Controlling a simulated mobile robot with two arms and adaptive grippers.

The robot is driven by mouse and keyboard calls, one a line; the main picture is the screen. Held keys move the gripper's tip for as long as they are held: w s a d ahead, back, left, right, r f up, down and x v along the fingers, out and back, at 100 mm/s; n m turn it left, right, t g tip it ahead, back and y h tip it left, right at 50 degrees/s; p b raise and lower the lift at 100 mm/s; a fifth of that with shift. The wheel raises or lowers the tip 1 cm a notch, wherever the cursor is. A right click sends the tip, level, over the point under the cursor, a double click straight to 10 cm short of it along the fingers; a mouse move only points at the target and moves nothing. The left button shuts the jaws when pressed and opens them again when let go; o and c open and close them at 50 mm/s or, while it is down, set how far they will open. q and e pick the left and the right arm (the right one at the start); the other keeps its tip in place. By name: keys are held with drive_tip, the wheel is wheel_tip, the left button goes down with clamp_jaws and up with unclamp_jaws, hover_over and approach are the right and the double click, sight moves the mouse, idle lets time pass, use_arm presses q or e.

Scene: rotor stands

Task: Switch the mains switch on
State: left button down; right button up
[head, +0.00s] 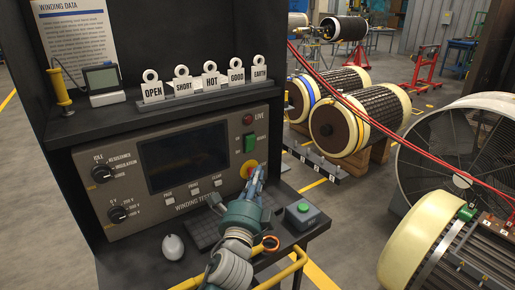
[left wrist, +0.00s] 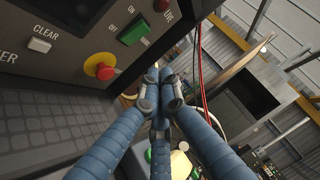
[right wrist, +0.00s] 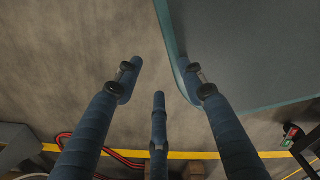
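The mains switch looks to be the green rocker (head: 250,142) on the right of the grey tester panel (head: 130,215), below the red LIVE lamp (head: 248,119). It also shows in the left wrist view (left wrist: 134,33) between small labels; I cannot tell which way it is set. My left gripper (head: 257,172) is shut and empty in front of the panel, below the switch and close to the red stop button. In the left wrist view its blue fingertips (left wrist: 158,76) are together, apart from the switch. My right gripper (right wrist: 158,70) is open and empty, out of the head view.
A red stop button (head: 249,169) on yellow sits just below the switch. Red cables (head: 370,121) hang at right. A teal-edged grey surface (right wrist: 260,50) is beside my right gripper.

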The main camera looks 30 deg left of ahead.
sight(250, 143)
use_arm(q)
drive_tip(key=a+p+x, duration=0.1)
drive_tip(key=x, duration=0.3)
drive_tip(key=p+x, duration=0.1)
drive_tip(key=x, duration=0.3)
drive_tip(key=s+a+p+x, duration=0.1)
drive_tip(key=x, duration=0.3)
drive_tip(key=shift+w+a+r, duration=0.15)
drive_tip(key=shift+a+r, duration=0.25)
drive_tip(key=shift+r, duration=0.05)
use_arm(e)
drive_tip(key=r, duration=0.3)
drive_tip(key=shift+w+a, duration=0.15)
drive_tip(key=shift+w, duration=0.25)
drive_tip(key=shift+r, duration=0.15)
